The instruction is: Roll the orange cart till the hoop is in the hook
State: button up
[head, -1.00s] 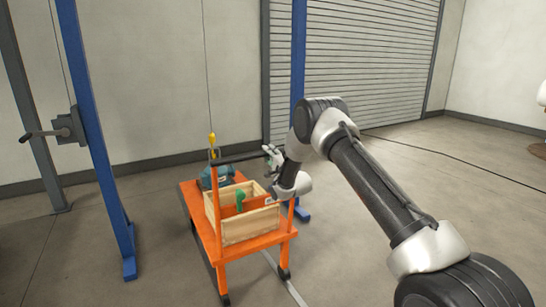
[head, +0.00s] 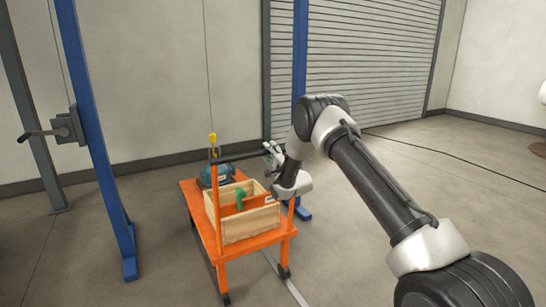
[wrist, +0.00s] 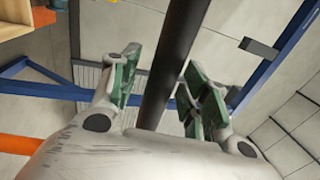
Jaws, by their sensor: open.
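The orange cart (head: 257,242) stands on the floor left of my arm. It has orange posts and a black push bar (head: 238,156) across the top. A teal pump (head: 215,175) sits on its deck. A yellow hook (head: 213,138) hangs on a thin cable above the pump. A small grey hoop (head: 215,152) seems to be just below it; whether they are engaged is too small to tell. My gripper (head: 272,154) is open at the bar's right end. In the wrist view the bar (wrist: 180,45) runs between the parted fingers of my gripper (wrist: 163,70).
A wooden toolbox (head: 252,226) with a green-handled tool (head: 240,195) rides on the cart's near end. A blue post (head: 95,140) with a crank winch (head: 68,130) stands left, another blue post (head: 299,60) behind. A cable (head: 400,144) lies on the floor at right.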

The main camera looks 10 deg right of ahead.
jog(key=v, duration=1.1)
jog(key=shift+s, duration=0.3)
jog(key=shift+d+f, duration=0.1)
jog(key=shift+d, duration=0.05)
